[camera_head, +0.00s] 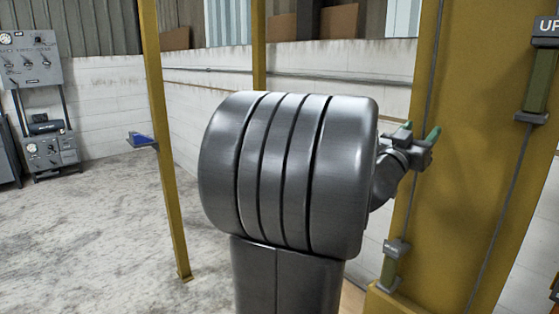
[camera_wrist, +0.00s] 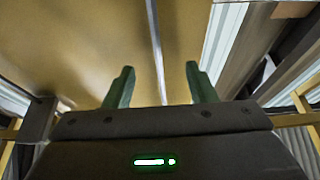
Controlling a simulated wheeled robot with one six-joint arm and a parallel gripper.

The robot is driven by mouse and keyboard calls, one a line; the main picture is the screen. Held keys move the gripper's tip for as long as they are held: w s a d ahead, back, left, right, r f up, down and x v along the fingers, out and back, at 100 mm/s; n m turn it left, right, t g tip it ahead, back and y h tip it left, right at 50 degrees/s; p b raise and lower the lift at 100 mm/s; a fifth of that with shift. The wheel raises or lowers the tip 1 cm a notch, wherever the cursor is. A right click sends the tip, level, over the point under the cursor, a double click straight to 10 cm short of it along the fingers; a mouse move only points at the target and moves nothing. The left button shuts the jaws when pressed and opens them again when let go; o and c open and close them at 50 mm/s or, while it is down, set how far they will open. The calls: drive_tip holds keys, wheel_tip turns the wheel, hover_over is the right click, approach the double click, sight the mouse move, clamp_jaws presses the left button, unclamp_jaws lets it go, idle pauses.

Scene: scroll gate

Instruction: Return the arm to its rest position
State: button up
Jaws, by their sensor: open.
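My gripper (camera_head: 431,141) shows in the head view at the right end of my arm, close in front of the wide yellow post (camera_head: 485,130). Its two green fingers also show in the wrist view (camera_wrist: 160,85), standing well apart with nothing between them. Beyond the fingers in the wrist view is a yellow-tan surface with a thin pale line running along it. My large grey arm joint fills the middle of the head view and hides most of the arm behind it. I cannot tell whether the fingers touch the post.
A thin yellow post (camera_head: 166,150) with a small blue item on a bracket (camera_head: 142,140) stands left. A grey control panel (camera_head: 28,58) stands at the far left. A sign reading "UP" (camera_head: 547,30) is at the upper right. The concrete floor (camera_head: 100,230) at left is clear.

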wheel_tip(320, 180, up, 14)
drive_tip(key=p, duration=1)
drive_tip(key=shift+r, duration=0.25)
